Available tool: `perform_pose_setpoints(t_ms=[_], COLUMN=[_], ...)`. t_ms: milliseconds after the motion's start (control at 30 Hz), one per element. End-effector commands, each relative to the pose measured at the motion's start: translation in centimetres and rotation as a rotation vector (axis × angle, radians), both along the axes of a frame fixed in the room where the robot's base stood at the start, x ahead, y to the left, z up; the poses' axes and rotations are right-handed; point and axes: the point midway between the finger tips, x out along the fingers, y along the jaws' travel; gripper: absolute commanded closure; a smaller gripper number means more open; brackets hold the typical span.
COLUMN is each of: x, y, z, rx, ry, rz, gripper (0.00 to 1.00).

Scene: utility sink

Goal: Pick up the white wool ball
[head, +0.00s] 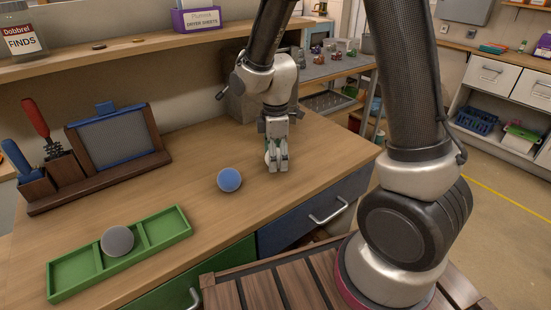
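A blue ball (229,179) sits on the wooden counter, left of and nearer than my gripper. A grey ball (117,240) rests in the middle compartment of the green tray (62,281). My gripper (278,162) points down close to the counter, right of the blue ball. I cannot tell whether that is a finger pad or a held thing. The space between and behind the fingers is hidden.
A dark wooden organiser (95,180) with a framed panel and red and blue handled tools stands at the back left. A shelf (150,40) runs along the wall. A metal rack (335,68) stands behind right. The counter between tray and blue ball is clear.

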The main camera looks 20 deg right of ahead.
Motion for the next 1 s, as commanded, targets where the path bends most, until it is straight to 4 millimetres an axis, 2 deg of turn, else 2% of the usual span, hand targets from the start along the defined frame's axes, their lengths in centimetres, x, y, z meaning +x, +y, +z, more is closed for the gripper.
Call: perform_pose_setpoints(t_ms=[33, 167, 500, 633, 900, 1000], x=[0.0, 0.0, 0.1, 0.1, 0.1, 0.1], y=[0.0, 0.0, 0.0, 0.0, 0.0, 0.0], z=[0.0, 0.0, 0.4, 2.4, 8.0, 9.3], rx=[0.000, 0.000, 0.001, 0.001, 0.001, 0.002], ry=[0.000, 0.000, -0.002, -0.004, -0.004, -0.003], rz=[0.000, 0.000, 0.000, 0.000, 0.000, 0.000], gripper=[0.45, 0.68, 0.69, 0.69, 0.69, 0.69])
